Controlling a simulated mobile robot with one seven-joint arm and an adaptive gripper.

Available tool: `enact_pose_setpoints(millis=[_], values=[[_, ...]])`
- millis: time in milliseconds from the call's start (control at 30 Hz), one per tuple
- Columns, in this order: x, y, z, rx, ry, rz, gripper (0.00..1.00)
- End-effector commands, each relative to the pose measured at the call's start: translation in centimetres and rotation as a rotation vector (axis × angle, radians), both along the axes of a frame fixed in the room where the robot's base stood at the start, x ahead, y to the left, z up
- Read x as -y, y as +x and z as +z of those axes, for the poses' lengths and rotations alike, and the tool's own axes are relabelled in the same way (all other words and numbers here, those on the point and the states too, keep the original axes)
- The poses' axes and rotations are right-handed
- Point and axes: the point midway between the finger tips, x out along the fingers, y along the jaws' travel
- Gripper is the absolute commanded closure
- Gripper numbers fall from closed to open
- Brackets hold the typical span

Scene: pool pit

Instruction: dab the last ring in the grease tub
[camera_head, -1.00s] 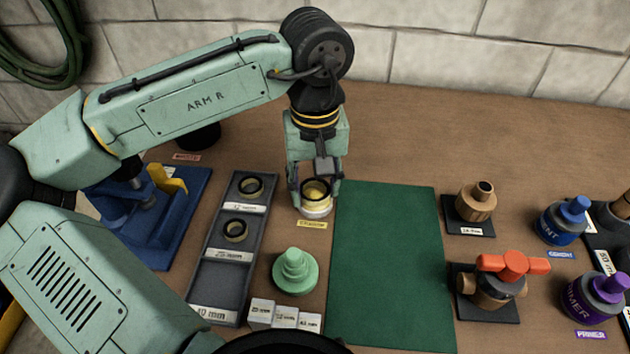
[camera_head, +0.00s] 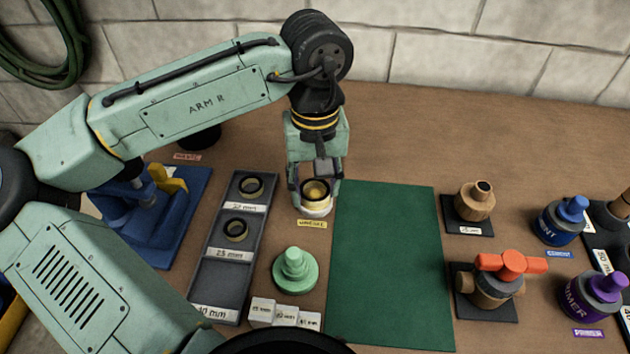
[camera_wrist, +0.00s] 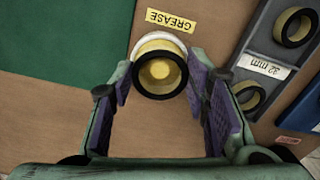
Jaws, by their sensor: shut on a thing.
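My gripper (camera_head: 315,190) is shut on a dark-rimmed ring with a yellowish inside (camera_wrist: 160,89), held right at the grease tub. The white-rimmed grease tub (camera_head: 318,211) stands behind its yellow GREASE label, and its rim also shows in the wrist view (camera_wrist: 157,37). Yellow grease shows through the ring. The ring overlaps the tub in both views; I cannot tell whether it touches the grease. Two other rings, one in the top compartment (camera_head: 251,177) and one in the middle compartment (camera_head: 236,220), lie in the grey tray (camera_head: 204,262).
The tray's front compartment is empty. A green mat (camera_head: 388,265) lies clear to the right of the tub. A light-green stepped cone (camera_head: 295,270) stands in front. A red-handled valve (camera_head: 490,280), a brass fitting (camera_head: 475,203) and bottles stand at right; a blue fixture (camera_head: 150,215) stands at left.

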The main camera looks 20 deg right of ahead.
Motion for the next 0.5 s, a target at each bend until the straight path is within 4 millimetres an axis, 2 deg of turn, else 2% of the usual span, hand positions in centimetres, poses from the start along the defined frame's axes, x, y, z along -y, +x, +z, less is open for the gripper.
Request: enact_pose_setpoints(millis=[333, 500], values=[[-0.01, 0.03, -0.06, 0.000, 0.000, 0.001, 0.80], [0.01, 0.04, 0.69, 0.001, 0.000, 0.001, 0.80]])
